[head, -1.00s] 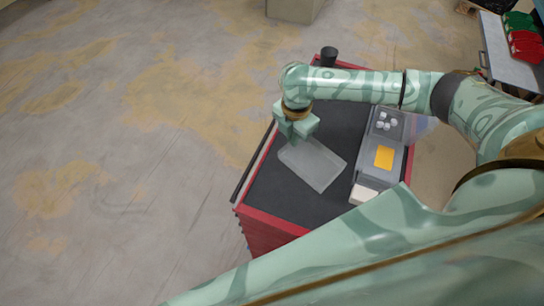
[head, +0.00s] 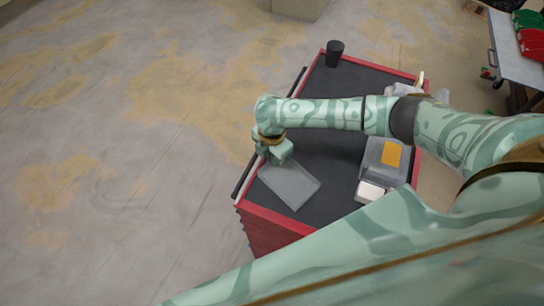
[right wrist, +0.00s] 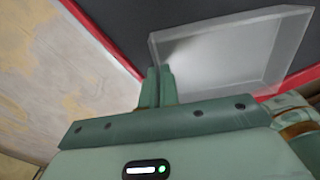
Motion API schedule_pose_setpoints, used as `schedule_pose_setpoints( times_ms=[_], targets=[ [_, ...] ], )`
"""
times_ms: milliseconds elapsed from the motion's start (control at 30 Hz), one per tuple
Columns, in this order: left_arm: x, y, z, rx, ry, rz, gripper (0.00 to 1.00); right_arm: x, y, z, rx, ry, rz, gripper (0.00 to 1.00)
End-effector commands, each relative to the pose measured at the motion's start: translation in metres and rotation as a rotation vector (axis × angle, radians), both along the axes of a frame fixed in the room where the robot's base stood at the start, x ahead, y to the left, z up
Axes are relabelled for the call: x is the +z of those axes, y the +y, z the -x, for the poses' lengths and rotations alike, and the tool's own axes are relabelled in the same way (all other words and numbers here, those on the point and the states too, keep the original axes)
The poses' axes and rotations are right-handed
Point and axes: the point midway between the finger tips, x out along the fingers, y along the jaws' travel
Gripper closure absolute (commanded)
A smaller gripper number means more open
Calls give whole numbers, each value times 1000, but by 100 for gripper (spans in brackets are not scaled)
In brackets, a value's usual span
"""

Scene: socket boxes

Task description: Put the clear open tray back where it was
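The clear open tray (head: 292,186) is at the near left part of the black cart top, close to its left edge. My right gripper (head: 274,156) is at the tray's far left end. In the right wrist view its two fingers (right wrist: 159,86) are close together on the tray's wall, and the tray (right wrist: 235,52) extends from them to the right. I cannot tell whether the tray touches the cart top or hangs just above it. My left gripper is not in view.
The red cart (head: 270,222) has a black top. A grey box with a yellow patch (head: 391,153) and a white block (head: 369,192) stand at its right side. A black cup (head: 334,54) stands at the far end. My right arm covers part of the cart.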

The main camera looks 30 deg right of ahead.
Motion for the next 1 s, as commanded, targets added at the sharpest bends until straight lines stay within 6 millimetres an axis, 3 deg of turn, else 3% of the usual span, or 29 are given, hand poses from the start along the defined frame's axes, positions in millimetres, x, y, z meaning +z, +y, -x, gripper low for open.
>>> schedule_pose_setpoints(
  times_ms=[100, 167, 200, 533, 667, 1000],
  targets=[
    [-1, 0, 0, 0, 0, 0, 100, -3, 0, 0, 0, 0, -1, 100],
    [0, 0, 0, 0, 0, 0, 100, -2, 0, 0, 0, 0, -1, 80],
    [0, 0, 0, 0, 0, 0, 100, -2, 0, 0, 0, 0, -1, 75],
    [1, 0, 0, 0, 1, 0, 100, 3, 0, 0, 0, 0, 0, 75],
    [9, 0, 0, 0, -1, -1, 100, 25, 0, -1, 1, -2, -1, 75],
    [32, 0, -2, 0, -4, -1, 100, 102, 0, -1, 1, -2, -2, 75]
  ],
)
